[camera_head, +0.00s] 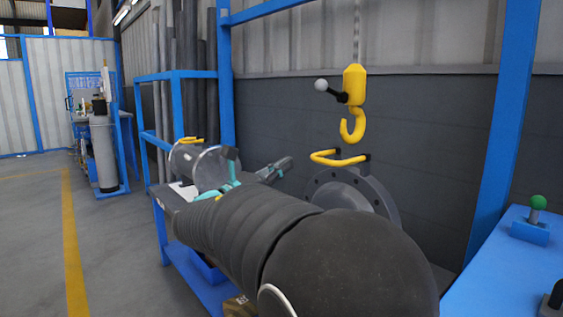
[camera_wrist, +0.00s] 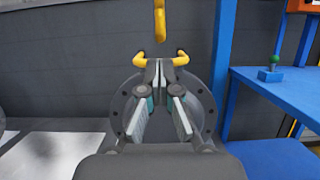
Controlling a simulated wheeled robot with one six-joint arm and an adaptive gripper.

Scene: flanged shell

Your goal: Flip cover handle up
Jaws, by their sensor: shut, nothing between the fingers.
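The cover is a round grey flanged disc with bolt holes (camera_head: 348,190), and it also shows behind my fingers in the wrist view (camera_wrist: 199,92). Its yellow U-shaped handle (camera_head: 338,160) sticks out roughly level from dark mounts at the top edge. In the wrist view the handle's ends (camera_wrist: 181,59) show on both sides of my fingertips, and its middle is hidden. My gripper (camera_wrist: 157,66) is shut and empty, its tips in front of the handle's middle. I cannot tell whether they touch it. In the head view my gripper (camera_head: 283,164) is left of the handle, partly behind my arm.
A yellow hook (camera_head: 353,105) hangs on a chain above the cover. A cylindrical shell with a yellow handle (camera_head: 192,160) lies on the bench at left. A blue table with a green-knobbed lever (camera_head: 537,204) stands at right. Blue posts (camera_head: 508,120) frame the dark wall.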

